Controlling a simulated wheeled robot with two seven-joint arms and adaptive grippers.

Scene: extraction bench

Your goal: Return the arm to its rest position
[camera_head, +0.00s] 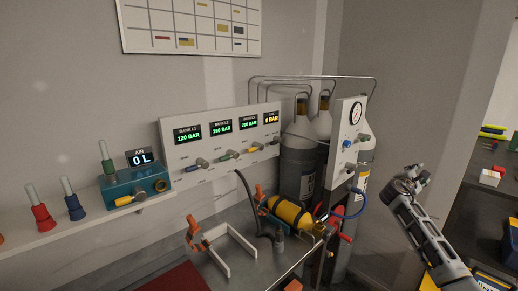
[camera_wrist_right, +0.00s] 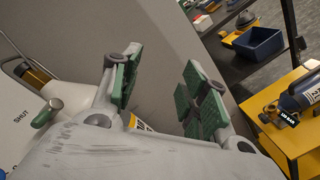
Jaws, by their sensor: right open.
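My right arm comes in from the lower right in the head view, with its gripper (camera_head: 410,180) raised in front of the grey wall, to the right of the gas cylinders. In the right wrist view the gripper (camera_wrist_right: 160,90) is open, its two green-padded fingers apart with nothing between them. It touches nothing that I can see. My left gripper is not in either view.
A bench (camera_head: 190,270) holds a yellow cylinder (camera_head: 292,214) and a white bracket (camera_head: 238,240). Tall grey cylinders (camera_head: 298,160) and a white valve panel (camera_head: 347,140) stand left of my gripper. Dark shelves (camera_head: 480,205) stand at right; a blue bin (camera_wrist_right: 260,42) shows in the wrist view.

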